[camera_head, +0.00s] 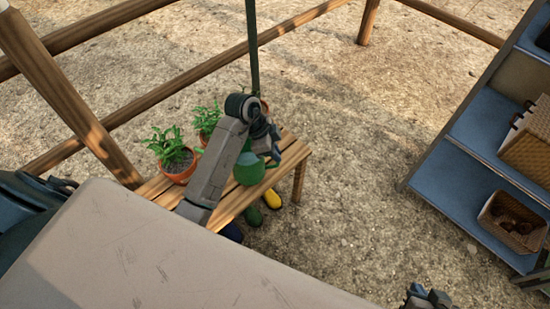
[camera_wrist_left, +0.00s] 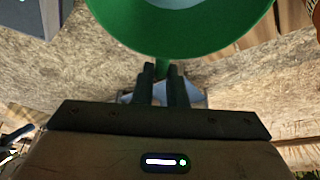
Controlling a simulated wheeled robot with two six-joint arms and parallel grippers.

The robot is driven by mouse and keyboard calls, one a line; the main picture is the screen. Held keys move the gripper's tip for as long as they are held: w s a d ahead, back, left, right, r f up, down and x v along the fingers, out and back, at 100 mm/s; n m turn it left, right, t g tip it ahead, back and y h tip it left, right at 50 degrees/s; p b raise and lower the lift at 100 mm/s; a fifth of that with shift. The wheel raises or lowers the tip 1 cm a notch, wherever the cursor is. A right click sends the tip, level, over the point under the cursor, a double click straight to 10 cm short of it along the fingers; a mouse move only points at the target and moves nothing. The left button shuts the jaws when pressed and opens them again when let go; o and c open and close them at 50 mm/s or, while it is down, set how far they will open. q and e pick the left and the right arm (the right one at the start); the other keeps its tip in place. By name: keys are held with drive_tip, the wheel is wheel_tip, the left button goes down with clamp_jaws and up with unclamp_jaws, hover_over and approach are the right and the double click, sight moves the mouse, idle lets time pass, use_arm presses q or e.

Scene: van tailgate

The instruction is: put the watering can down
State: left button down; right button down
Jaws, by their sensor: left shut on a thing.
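The green watering can (camera_head: 249,171) is at the right part of the wooden bench (camera_head: 235,203), partly hidden behind my left arm. My left gripper (camera_head: 272,150) is shut on it. In the left wrist view the can's round green body (camera_wrist_left: 185,28) fills the top, and my left fingers (camera_wrist_left: 161,72) are close together on a thin green part beside it. Whether the can's base touches the bench is hidden. My right gripper (camera_head: 428,296) shows only in part at the bottom edge, and its fingers are not clear.
Potted plants (camera_head: 177,162) and (camera_head: 207,121) stand on the bench left of the can. A yellow boot (camera_head: 271,198) and other boots are below it. A wooden rail fence (camera_head: 190,74) runs behind. Blue shelves (camera_head: 480,125) with baskets (camera_head: 512,222) stand at right. Open gravel lies between.

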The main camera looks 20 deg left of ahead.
use_arm(q)
wheel_tip(320, 180, down, 3)
drive_tip(key=shift+r+b, duration=0.2)
drive_tip(key=shift+b, duration=0.15)
drive_tip(key=shift+f, duration=0.4)
drive_tip(key=shift+w, duration=0.1)
use_arm(e)
drive_tip(key=shift+a+f+t, duration=0.25)
drive_tip(key=shift+f+t, duration=0.05)
drive_tip(key=shift+f, duration=0.05)
use_arm(q)
drive_tip(key=shift+f, duration=0.1)
drive_tip(key=c, duration=1.5)
unclamp_jaws()
